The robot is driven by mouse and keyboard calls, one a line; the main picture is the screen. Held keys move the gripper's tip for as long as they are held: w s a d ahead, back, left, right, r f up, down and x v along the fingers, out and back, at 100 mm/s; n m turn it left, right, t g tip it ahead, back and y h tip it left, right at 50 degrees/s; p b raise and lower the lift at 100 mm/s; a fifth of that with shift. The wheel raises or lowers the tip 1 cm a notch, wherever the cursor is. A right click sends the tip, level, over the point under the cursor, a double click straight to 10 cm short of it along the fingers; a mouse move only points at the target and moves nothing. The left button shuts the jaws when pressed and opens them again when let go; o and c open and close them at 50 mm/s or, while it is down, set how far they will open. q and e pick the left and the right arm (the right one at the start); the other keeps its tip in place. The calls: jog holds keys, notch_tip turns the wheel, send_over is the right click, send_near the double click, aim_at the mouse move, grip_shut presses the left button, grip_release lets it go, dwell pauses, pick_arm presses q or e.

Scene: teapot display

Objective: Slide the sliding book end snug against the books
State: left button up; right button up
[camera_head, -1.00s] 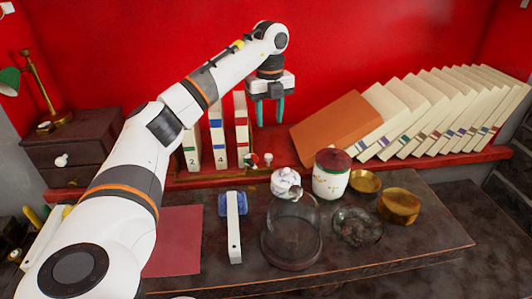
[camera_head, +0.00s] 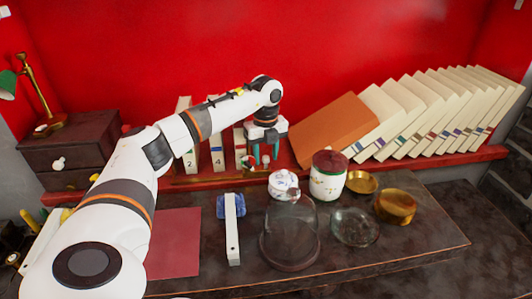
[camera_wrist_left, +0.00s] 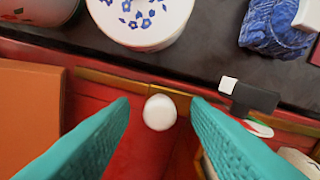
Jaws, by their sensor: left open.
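A small white round knob (camera_wrist_left: 160,112) shows between my left fingertips in the wrist view; it appears to belong to the sliding book end, whose body I cannot make out clearly. My left gripper (camera_head: 265,153) is open, low over the red shelf, with its teal fingers (camera_wrist_left: 158,105) on either side of the knob and apart from it. Upright numbered books (camera_head: 190,158) stand left of the gripper, partly behind my arm. A row of leaning cream books (camera_head: 415,120) stands to the right, with an orange book (camera_head: 325,130) tilted at its near end.
A brass rail (camera_wrist_left: 100,78) runs along the shelf front. On the desk below stand a floral white pot (camera_head: 283,186), a red-lidded jar (camera_head: 328,175), a glass dome (camera_head: 290,235), brass dishes (camera_head: 396,206) and a blue item (camera_head: 221,206). A dark drawer box (camera_head: 75,150) stands left.

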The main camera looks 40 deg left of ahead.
pick_arm(q)
grip_shut()
jog(key=s+a, duration=0.2)
jog(key=s, duration=0.1)
jog(key=s+a, duration=0.3)
jog(key=shift+s+a, duration=0.15)
jog(key=shift+s, duration=0.1)
grip_release()
jog(key=shift+r, duration=0.1)
notch_tip(320, 180, up, 12)
dwell(0.6)
